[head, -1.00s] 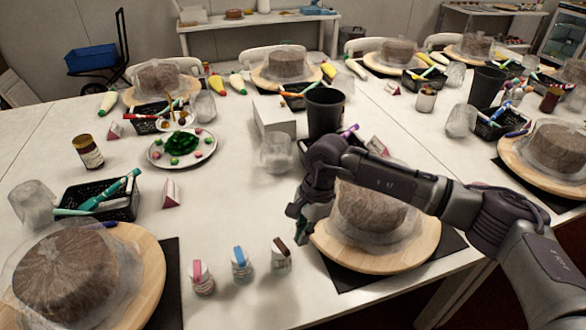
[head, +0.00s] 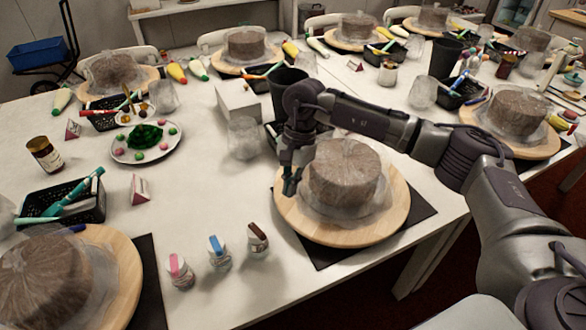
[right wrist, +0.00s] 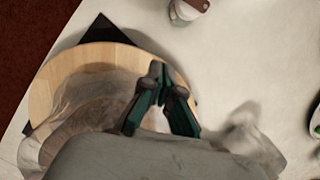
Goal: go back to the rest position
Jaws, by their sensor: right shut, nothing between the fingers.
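My right gripper (head: 291,182) is shut and empty in the head view. It hangs beside the left edge of a wooden turntable (head: 300,222) that bears a plastic-wrapped brown cake (head: 344,172). In the right wrist view my right gripper (right wrist: 165,85) points down over the rim of the turntable (right wrist: 70,65), its green-edged fingers meeting at the tips. My right arm reaches in from the right of the head view, above the cake. My left gripper is not in view.
Three small bottles with pink, blue and brown caps (head: 218,253) stand left of the turntable. A plate of sweets (head: 160,151) lies farther left, with bare table between.

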